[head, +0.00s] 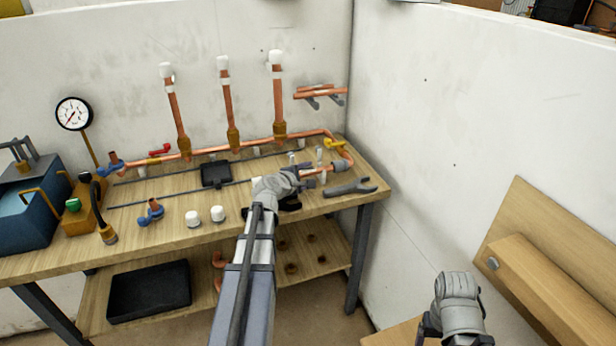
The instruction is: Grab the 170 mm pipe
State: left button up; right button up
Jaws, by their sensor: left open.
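Several copper pipes are in the head view, but no length marking is readable, so I cannot tell which is the 170 mm one. Loose copper pipes (315,92) lie on grey wall brackets above the bench's right end. A short copper piece (318,170) shows just right of my left gripper, near a grey fitting (340,166). My left gripper (299,176) is open over the right part of the bench. Its wrist hides part of the jaws, and I cannot tell whether it touches the short piece. My right arm shows at lower right, without its jaws.
The wooden bench (170,232) carries a copper pipe run (205,150) with three upright, white-capped risers. A wrench (351,187), white caps (192,218) and a blue valve (150,211) lie on it. A pressure gauge (74,113) stands left. A wall closes the right side.

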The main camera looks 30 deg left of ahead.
pick_arm(q)
jog(key=shift+w, duration=0.15)
jog(key=shift+c, duration=0.3)
grip_shut()
